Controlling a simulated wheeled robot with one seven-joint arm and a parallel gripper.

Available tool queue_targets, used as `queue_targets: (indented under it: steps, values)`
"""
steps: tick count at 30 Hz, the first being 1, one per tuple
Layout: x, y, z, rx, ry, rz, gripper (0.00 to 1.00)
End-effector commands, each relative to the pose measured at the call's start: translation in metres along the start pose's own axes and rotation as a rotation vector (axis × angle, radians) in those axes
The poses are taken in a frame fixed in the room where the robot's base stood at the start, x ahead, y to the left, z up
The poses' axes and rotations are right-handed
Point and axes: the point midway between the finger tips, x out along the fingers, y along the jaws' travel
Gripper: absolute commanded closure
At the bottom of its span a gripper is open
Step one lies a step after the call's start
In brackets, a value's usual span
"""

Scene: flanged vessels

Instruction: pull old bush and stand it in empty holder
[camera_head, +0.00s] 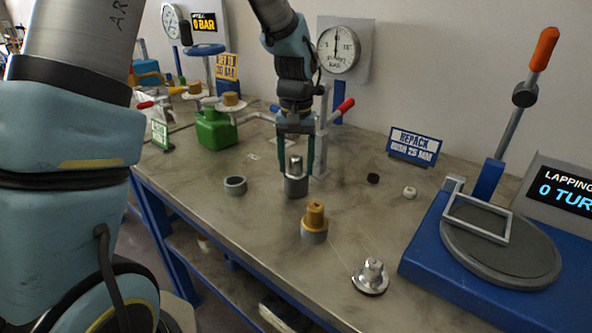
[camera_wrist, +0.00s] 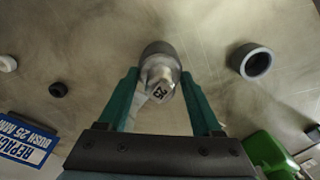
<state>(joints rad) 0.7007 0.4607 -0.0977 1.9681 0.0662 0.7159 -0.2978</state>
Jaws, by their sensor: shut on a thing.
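A silver bush (camera_head: 296,168) stands upright in a grey holder (camera_head: 296,187) on the bench. In the wrist view the bush (camera_wrist: 160,88) shows a dark number on its end, probably 25, above its holder (camera_wrist: 158,48). My gripper (camera_head: 297,172) points down with its teal fingers on either side of the silver bush, shut on it. An empty grey ring-shaped holder (camera_head: 235,186) stands to the left; it also shows at right in the wrist view (camera_wrist: 252,62). A brass bush (camera_head: 315,214) stands in another grey holder (camera_head: 314,236), nearer the front edge.
A silver flanged part (camera_head: 370,277) stands near the front edge. A blue lapping machine (camera_head: 470,270) fills the right. A sign (camera_head: 414,146) reads "REPACK BUSH 25 MM"; small black (camera_head: 373,178) and white (camera_head: 410,192) pieces lie before it. Green vessel (camera_head: 217,130) behind left.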

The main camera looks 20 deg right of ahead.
Motion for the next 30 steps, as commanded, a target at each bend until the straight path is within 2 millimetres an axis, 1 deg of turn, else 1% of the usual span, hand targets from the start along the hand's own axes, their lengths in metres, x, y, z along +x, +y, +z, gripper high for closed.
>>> queue_targets:
  steps: [10,30]
  values:
    - [-0.003,0.000,0.000,0.000,0.001,0.000,1.00]
    - [-0.029,0.000,0.000,0.000,0.001,0.000,1.00]
